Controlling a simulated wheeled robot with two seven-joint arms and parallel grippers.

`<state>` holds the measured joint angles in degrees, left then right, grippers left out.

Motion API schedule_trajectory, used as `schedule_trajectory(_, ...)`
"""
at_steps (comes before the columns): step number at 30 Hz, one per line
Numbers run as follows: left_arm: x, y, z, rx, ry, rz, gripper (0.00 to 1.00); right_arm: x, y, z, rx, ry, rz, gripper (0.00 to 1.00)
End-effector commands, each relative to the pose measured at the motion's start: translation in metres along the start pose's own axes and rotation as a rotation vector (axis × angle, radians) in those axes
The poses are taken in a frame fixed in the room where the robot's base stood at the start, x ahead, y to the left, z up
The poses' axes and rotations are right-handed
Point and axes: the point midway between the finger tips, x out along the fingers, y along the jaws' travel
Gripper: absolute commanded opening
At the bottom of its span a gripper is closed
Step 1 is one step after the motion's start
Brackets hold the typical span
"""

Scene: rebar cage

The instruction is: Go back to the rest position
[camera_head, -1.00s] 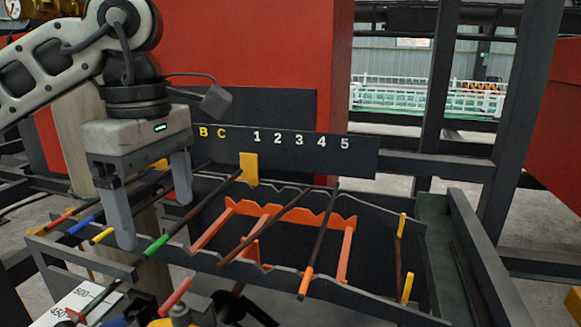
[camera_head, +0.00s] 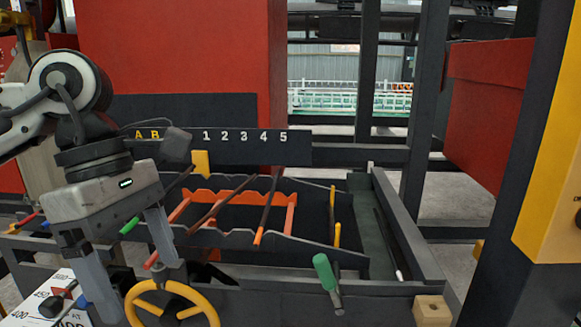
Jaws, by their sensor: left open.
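My left gripper (camera_head: 138,288) is at the lower left, pointing down with its two grey fingers spread apart. No bar shows clamped between them. Its fingers hang in front of the near left part of the rack, close to a yellow handwheel. My right gripper is out of view. Dark bars lie across the notched rack (camera_head: 235,238): one with an orange end (camera_head: 258,236), one with a red end (camera_head: 152,259), and one with a green end (camera_head: 128,226) just behind the gripper. The gripper hides part of the rack's left side.
A panel (camera_head: 295,148) marked A, B and 1 to 5 stands behind the rack. A yellow handwheel (camera_head: 214,308), a green-handled tool (camera_head: 325,272) and a wooden block (camera_head: 432,311) are in front. Dark posts (camera_head: 425,110) and a yellow cabinet (camera_head: 548,150) stand right.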

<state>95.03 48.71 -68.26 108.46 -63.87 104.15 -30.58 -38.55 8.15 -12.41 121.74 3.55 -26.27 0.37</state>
Motion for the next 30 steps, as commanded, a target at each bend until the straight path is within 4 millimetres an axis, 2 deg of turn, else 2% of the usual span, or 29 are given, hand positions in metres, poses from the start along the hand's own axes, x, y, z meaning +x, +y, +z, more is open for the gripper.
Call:
schedule_trajectory(1,0.011,-0.001,0.011,0.007,-0.051,-0.031,0.83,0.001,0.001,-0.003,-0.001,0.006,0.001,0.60)
schedule_trajectory(8,0.051,-0.014,0.073,-0.004,-0.373,-0.200,0.83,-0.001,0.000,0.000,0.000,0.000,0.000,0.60)
schedule_trajectory(11,0.064,-0.025,0.110,-0.052,-0.589,-0.324,0.83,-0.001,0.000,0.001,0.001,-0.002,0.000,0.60)
schedule_trajectory(15,0.062,-0.035,0.162,-0.221,-0.975,-0.562,0.83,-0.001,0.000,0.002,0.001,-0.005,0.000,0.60)
schedule_trajectory(18,0.050,-0.028,0.181,-0.408,-1.244,-0.745,0.83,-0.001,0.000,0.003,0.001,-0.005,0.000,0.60)
schedule_trajectory(22,0.039,0.002,0.179,-0.727,-1.565,-0.984,0.83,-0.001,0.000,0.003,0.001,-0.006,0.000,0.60)
schedule_trajectory(25,0.047,0.034,0.157,-1.032,-1.781,-1.163,0.83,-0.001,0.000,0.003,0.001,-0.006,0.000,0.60)
schedule_trajectory(28,0.076,0.066,0.120,-1.384,-1.961,-1.331,0.83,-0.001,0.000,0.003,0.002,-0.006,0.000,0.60)
schedule_trajectory(30,0.110,0.081,0.088,-1.660,-2.059,-1.439,0.83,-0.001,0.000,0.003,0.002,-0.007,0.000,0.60)
